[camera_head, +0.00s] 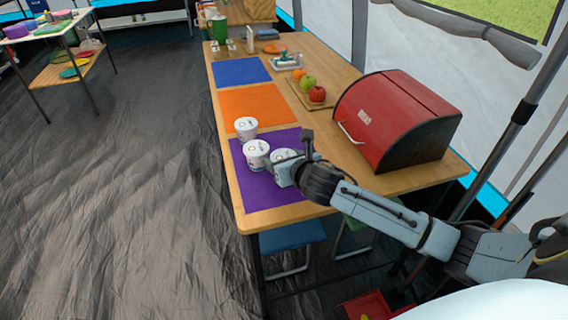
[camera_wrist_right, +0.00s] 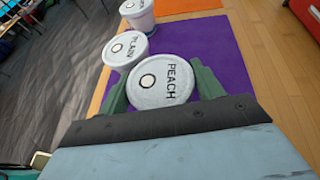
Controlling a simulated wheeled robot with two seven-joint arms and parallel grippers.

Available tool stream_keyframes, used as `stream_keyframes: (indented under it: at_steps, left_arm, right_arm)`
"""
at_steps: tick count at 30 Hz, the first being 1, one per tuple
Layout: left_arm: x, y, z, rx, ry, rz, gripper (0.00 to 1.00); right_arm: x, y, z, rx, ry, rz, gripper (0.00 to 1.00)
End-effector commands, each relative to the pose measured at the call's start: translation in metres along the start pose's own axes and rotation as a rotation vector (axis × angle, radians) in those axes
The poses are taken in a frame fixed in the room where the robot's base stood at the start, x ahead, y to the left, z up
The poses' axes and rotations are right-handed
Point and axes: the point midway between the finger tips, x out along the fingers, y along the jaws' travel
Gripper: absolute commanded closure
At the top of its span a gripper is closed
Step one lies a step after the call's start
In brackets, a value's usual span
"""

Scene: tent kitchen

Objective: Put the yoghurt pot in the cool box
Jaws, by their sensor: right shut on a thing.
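Several white yoghurt pots stand at the near left of the wooden table. My right gripper (camera_wrist_right: 162,95) is shut on the pot marked PEACH (camera_wrist_right: 162,82), with one green finger on each side of it. In the head view this peach pot (camera_head: 282,155) is partly hidden by the gripper, over the purple mat (camera_head: 270,193). A pot marked PLAIN (camera_wrist_right: 124,50) is close beside it; it also shows in the head view (camera_head: 257,155). A third pot (camera_head: 246,128) stands behind, its label unreadable in the head view. I see no cool box that I can identify. My left gripper is not in view.
A red bread bin (camera_head: 385,120) stands right of the purple mat. Orange (camera_head: 256,103) and blue (camera_head: 240,71) mats lie bare farther back. A wooden board (camera_head: 303,92) holds fruit. Stools stand below the table.

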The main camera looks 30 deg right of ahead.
Motion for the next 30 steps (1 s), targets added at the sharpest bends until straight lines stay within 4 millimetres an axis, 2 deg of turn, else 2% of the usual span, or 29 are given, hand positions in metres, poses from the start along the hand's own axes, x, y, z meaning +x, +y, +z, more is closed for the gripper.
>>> stream_keyframes:
  at_steps: [14,15,20,30]
  left_arm:
    - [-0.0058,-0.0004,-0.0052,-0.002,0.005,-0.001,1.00]
    - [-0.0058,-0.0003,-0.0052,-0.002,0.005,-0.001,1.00]
    - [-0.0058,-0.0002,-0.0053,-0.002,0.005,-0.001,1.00]
    - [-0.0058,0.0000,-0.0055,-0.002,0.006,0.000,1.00]
  right_arm:
    - [0.0029,-0.0002,-0.0060,-0.001,-0.003,0.000,0.60]
    - [0.0033,-0.0003,-0.0072,-0.001,-0.002,-0.001,0.33]
    - [0.0031,-0.0002,-0.0069,-0.001,-0.002,0.000,0.12]
    - [0.0018,0.0000,-0.0037,0.000,-0.003,0.001,0.12]
